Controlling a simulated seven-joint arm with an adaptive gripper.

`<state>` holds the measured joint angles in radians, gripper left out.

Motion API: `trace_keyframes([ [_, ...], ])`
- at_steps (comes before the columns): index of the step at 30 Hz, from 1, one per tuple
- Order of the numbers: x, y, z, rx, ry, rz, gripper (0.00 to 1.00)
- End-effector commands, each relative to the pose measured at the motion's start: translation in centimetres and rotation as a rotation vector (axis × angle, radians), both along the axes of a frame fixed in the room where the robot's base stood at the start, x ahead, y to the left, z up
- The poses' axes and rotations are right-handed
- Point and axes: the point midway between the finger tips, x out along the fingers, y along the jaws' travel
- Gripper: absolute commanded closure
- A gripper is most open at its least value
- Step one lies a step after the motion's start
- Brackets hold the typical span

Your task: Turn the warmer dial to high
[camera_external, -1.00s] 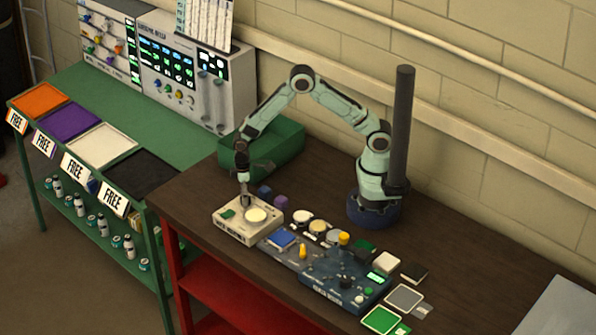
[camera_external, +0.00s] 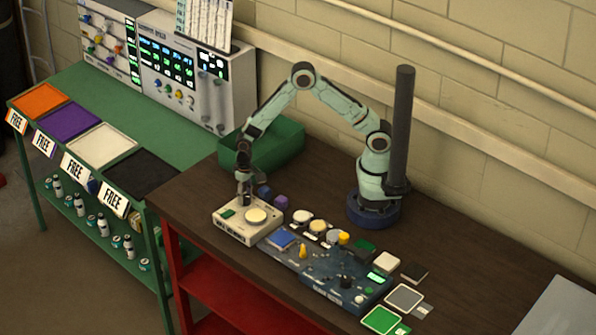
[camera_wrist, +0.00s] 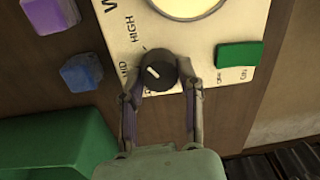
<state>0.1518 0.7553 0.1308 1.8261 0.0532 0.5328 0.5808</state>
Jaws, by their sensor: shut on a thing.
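The cream warmer box (camera_external: 235,236) stands at the left end of the brown bench. Its round black dial (camera_wrist: 160,73) sits between the printed HIGH and MID labels and my gripper in the wrist view. The dial's short white mark slants toward the upper left; I cannot tell which setting it matches exactly. My gripper (camera_wrist: 163,82) points down at the dial, with one finger on each side, shut on it. In the outside view my gripper (camera_external: 243,198) hides the dial. A green switch (camera_wrist: 239,54) and a pale round plate (camera_external: 256,215) are on the same box.
A blue block (camera_wrist: 81,71) and a purple block (camera_wrist: 50,14) lie beside the warmer. A green bin (camera_external: 277,150) stands behind my gripper. A blue control board (camera_external: 325,271) with knobs and round pads stands to the right of the warmer.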

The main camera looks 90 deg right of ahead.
Motion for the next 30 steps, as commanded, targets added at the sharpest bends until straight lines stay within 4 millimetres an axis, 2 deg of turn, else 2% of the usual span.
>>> trace_keyframes([
  [19, -0.08, -0.08, -0.11, -0.001, 0.002, -0.054, 1.00],
  [20, -0.08, -0.08, -0.11, -0.001, 0.002, -0.053, 0.58],
  [21, -0.07, -0.08, -0.11, -0.001, 0.002, -0.053, 0.46],
  [22, -0.07, -0.08, -0.10, -0.001, 0.002, -0.053, 0.38],
  [30, -0.04, -0.03, -0.02, 0.000, 0.001, -0.051, 0.38],
])
